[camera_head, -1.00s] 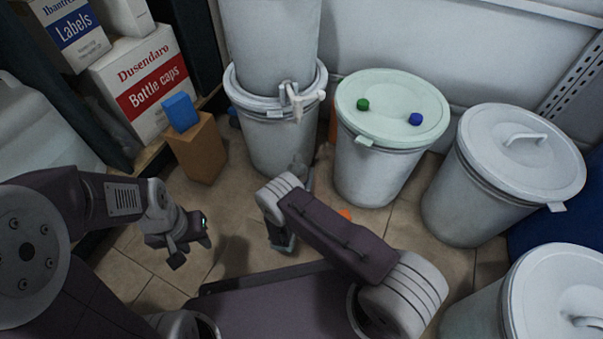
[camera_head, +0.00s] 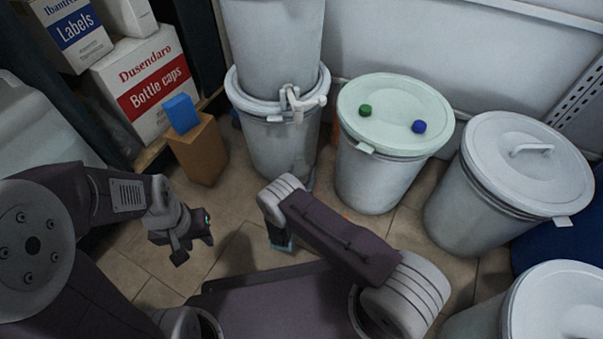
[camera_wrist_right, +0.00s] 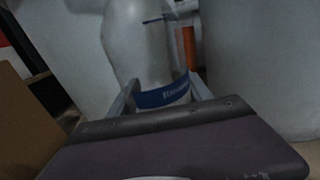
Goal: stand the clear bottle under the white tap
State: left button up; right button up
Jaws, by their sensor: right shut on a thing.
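The white tap (camera_head: 297,98) sticks out from the front of the stacked grey drums, near the rim of the lower one. The clear bottle (camera_wrist_right: 142,45), with a blue label band, stands out in the right wrist view, its top cut off by the frame edge. My right gripper (camera_wrist_right: 162,94) is shut on it, one finger on each side of the label. In the head view the bottle is hard to make out against the lower drum, low and below the tap; my right forearm hides most of the right gripper. My left gripper (camera_head: 191,243) is open and empty at the left.
A mint-lidded drum (camera_head: 385,110) with a green and a blue knob stands right of the tap drum (camera_head: 262,150). More lidded drums (camera_head: 525,160) stand further right. A brown box (camera_head: 198,150) with a blue block (camera_head: 181,113) stands left. Tiled floor lies between.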

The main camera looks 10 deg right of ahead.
jog(key=shift+f, duration=0.45)
dwell(0.8)
jog(key=o, duration=1.1)
jog(key=o, duration=0.5)
jog(key=shift+o, duration=0.2)
